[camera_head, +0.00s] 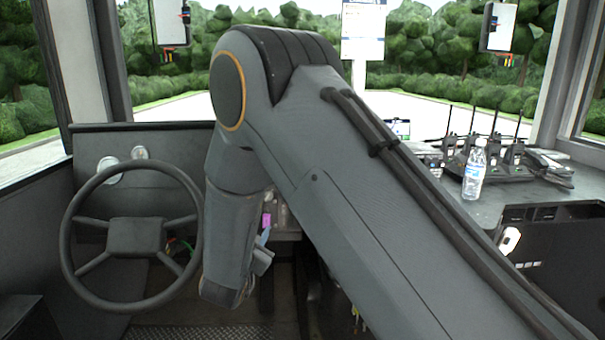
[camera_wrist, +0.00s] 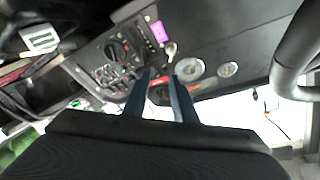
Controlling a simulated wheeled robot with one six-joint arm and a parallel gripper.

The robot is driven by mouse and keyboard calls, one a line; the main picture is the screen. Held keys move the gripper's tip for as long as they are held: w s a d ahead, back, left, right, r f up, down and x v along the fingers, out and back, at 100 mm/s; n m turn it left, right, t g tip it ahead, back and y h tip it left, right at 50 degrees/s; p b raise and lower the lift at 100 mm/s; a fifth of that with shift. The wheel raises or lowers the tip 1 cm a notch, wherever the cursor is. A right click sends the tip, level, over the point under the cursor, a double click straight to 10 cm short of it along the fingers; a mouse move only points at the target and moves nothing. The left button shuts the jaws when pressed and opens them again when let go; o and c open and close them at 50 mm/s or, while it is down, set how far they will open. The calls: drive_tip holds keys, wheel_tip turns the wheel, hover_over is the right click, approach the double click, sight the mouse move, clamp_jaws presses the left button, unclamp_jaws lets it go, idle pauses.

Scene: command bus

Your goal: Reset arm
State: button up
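My arm stretches up from the lower right of the head view, bends at a large elbow and hangs down right of the steering wheel. In the wrist view my gripper (camera_wrist: 161,77) shows as two narrow dark fingers with a gap between them. Nothing is held in that gap. The fingers point toward the dashboard panel (camera_wrist: 112,58), which has knobs and round gauges. I cannot tell how far the fingertips are from the panel. The gripper's end is mostly hidden behind the arm in the head view.
The steering wheel (camera_head: 134,236) is left of my forearm. A small pink item (camera_head: 267,221) shows just right of it, also in the wrist view (camera_wrist: 159,32). On the right counter stand a water bottle (camera_head: 474,170) and several radios with antennas (camera_head: 512,155).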

drive_tip(key=s+d+r+n+g+y+p, duration=0.2)
drive_tip(key=s+d+g, duration=0.2)
drive_tip(key=d, duration=0.3)
drive_tip(key=s+d+r+n+g+y+p, duration=0.1)
drive_tip(key=s+d+r+n+g+p, duration=0.2)
drive_tip(key=d, duration=0.4)
drive_tip(key=s+d+r+n+g+p, duration=0.1)
drive_tip(key=s+d+g, duration=0.2)
drive_tip(key=s, duration=0.7)
drive_tip(key=s+d+r+n+g+p, duration=0.1)
drive_tip(key=s+d+g, duration=0.2)
drive_tip(key=s+d, duration=0.5)
drive_tip(key=s+d+r+g+h+p, duration=0.1)
drive_tip(key=s+d+g+p, duration=0.1)
drive_tip(key=s+d, duration=0.4)
drive_tip(key=s+g, duration=0.1)
drive_tip(key=s, duration=0.4)
drive_tip(key=shift+s+d+n+g, duration=0.15)
drive_tip(key=shift+s+n+g, duration=0.15)
drive_tip(key=shift+s+n, duration=0.1)
drive_tip(key=shift+w, duration=0.1)
